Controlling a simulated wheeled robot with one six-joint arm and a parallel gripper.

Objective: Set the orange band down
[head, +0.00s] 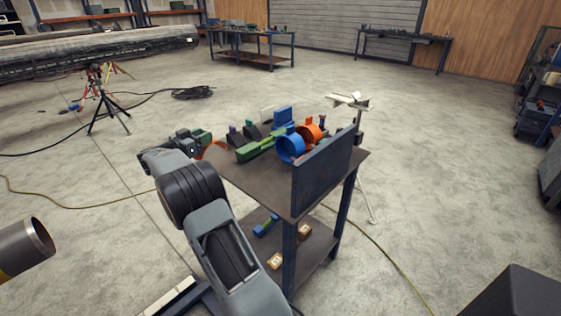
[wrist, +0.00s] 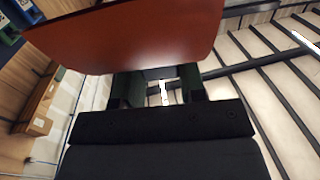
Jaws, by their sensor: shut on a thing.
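My gripper (head: 200,142) is at the left edge of the small work table (head: 262,187), shut on the orange band. In the head view only a sliver of the band (head: 215,148) shows beside the gripper, over the table's left corner. In the wrist view the band (wrist: 130,35) is a broad, curved red-orange sheet across the top, just beyond my fingers (wrist: 160,88). Whether the band touches the table top cannot be told. Another orange ring (head: 310,133) stands on the table beside a blue ring (head: 290,146).
A green tool (head: 255,149) and a blue block (head: 283,116) lie on the table top. A dark upright plate (head: 322,172) stands at its right front edge. The lower shelf (head: 305,247) holds small items. A pipe end (head: 28,246) juts in at left.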

